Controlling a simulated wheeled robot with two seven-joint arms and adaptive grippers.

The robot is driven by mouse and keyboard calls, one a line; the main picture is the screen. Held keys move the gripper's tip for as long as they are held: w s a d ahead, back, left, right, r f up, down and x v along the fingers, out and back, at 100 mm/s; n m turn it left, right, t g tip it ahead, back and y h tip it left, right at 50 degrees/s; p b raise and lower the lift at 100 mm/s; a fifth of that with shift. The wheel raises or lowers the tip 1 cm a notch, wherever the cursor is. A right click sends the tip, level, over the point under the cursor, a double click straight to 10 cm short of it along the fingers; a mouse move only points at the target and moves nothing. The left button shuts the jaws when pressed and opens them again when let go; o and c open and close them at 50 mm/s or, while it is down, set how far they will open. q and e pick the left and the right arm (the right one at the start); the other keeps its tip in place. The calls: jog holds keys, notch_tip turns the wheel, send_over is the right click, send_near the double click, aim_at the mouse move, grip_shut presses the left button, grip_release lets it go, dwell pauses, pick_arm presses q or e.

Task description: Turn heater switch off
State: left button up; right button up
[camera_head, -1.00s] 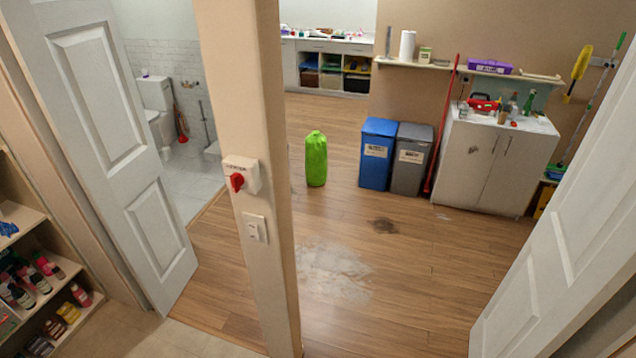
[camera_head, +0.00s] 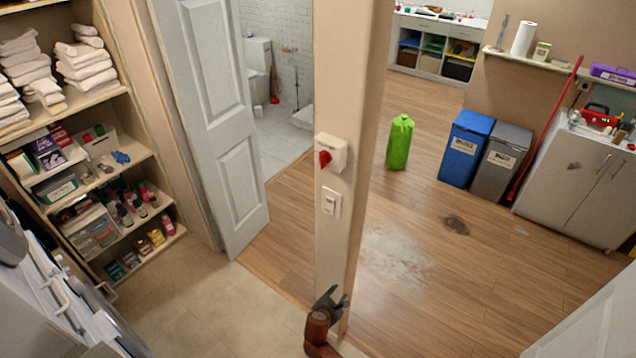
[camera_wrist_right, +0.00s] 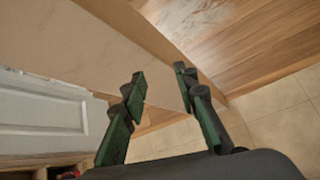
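The heater switch (camera_head: 331,153) is a white box with a red knob (camera_head: 325,158) on the narrow face of the beige wall post, in the head view. My right gripper (camera_head: 338,300) is low in front of the post, well below the switch and apart from it. In the right wrist view, its two fingers (camera_wrist_right: 160,88) are spread with nothing between them. The switch does not show in the right wrist view. My left gripper is not in either view.
A white light switch plate (camera_head: 331,202) sits below the heater switch on the post (camera_head: 335,250). An open white door (camera_head: 215,120) and towel shelves (camera_head: 105,200) stand to the left. Another white door (camera_head: 590,325) is at lower right. Tiled floor (camera_head: 215,305) is clear in front.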

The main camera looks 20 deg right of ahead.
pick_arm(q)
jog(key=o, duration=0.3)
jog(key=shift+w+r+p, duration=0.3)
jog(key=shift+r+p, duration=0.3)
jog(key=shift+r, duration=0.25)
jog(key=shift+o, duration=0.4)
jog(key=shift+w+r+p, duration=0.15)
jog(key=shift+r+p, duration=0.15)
pick_arm(e)
jog(key=w+a+r+n+t+h, duration=0.1)
jog(key=w+a+r+t, duration=0.15)
jog(key=r, duration=0.75)
jog(key=w+a+r+n+t+h, duration=0.15)
jog(key=w+r, duration=0.25)
jog(key=r, duration=0.7)
jog(key=w+a+r+n+t+h, duration=0.1)
jog(key=w+a+r+h, duration=0.15)
jog(key=r, duration=0.75)
notch_tip(320, 180, up, 14)
jog(key=s+a+r+h, duration=0.1)
jog(key=a+h, duration=0.2)
jog(key=h+p, duration=0.3)
jog(key=p, duration=0.1)
send_near(320, 161)
jog(key=x, duration=0.8)
jog(key=shift+w+d, duration=0.1)
jog(key=shift+d, duration=0.15)
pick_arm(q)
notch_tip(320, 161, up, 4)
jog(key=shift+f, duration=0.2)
